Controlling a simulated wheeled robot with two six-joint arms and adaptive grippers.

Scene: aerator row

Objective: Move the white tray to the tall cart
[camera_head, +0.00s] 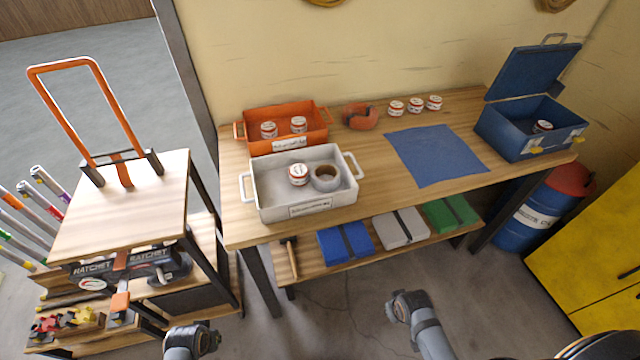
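The white tray (272,211) stands on the left part of the wooden workbench, near its front edge, with a handle at each short end. It holds a red-and-white tin (298,174) and a brown ring-shaped item (326,178). The tall cart (120,215) stands left of the bench, with a bare wooden top and an orange push handle at its back. My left gripper (205,342) is low in front of the cart, at the bottom edge. My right gripper (398,303) is over the floor in front of the bench. Both are apart from the tray; their finger openings are unclear.
An orange tray (258,147) with tins sits right behind the white tray. A blue mat (455,165), several loose tins and an open blue toolbox (510,140) lie farther right. A narrow gap separates cart and bench. Boxes and a hammer (291,260) rest on the lower shelf.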

